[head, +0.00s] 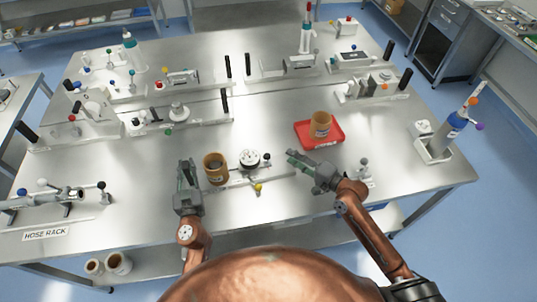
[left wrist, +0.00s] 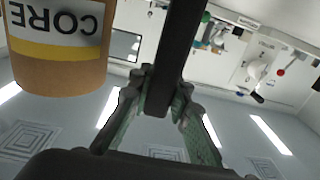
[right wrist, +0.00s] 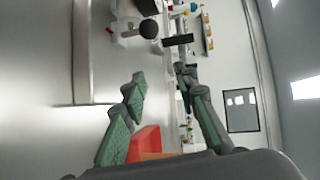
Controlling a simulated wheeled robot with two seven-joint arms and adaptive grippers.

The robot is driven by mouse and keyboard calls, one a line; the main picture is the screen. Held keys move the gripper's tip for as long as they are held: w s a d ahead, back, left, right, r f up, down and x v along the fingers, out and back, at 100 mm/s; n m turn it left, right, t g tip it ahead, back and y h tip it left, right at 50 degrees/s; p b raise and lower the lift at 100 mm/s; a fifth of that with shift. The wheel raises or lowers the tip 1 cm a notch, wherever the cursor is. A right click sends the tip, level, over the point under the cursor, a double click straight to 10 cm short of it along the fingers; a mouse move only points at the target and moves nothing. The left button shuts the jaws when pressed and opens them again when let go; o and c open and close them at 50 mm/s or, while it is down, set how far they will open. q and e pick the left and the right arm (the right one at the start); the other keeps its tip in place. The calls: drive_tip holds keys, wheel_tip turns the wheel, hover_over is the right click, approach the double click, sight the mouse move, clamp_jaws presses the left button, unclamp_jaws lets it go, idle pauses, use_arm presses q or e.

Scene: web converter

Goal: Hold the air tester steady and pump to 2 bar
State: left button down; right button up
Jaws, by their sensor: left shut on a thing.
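A fixture with a round white dial-like top (head: 250,157), a black knob (head: 267,156) and a yellow knob (head: 258,188) stands at the near middle of the table; it appears to be the air tester, though its reading is too small to tell. My left gripper (head: 186,168) is shut on a black upright handle, which shows as a dark bar (left wrist: 178,45) between the fingers in the left wrist view. My right gripper (head: 295,158) is open and empty, right of the dial. Its spread fingers (right wrist: 163,85) show in the right wrist view.
A brown core cup (head: 215,168) stands between my left gripper and the dial; its CORE label (left wrist: 55,22) shows close in the left wrist view. A red tray (head: 334,138) holding another brown cup (head: 320,122) lies behind my right gripper. Several fixtures stand further back.

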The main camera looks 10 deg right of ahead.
drive_tip(key=shift+o, duration=1.4)
drive_tip(key=w+a+r+g, duration=0.2)
drive_tip(key=w+r+g, duration=0.1)
drive_tip(key=w, duration=0.3)
drive_tip(key=shift+a+y, duration=0.2)
drive_tip(key=shift+y, duration=0.1)
drive_tip(key=m+g+h, duration=0.5)
drive_tip(key=g, duration=0.4)
approach(269, 155)
drive_tip(key=x, duration=0.9)
drive_tip(key=shift+w+a+f, duration=0.1)
drive_tip(key=shift+a+f, duration=0.05)
drive_tip(key=shift+f, duration=0.1)
drive_tip(key=shift+c, duration=0.5)
clamp_jaws()
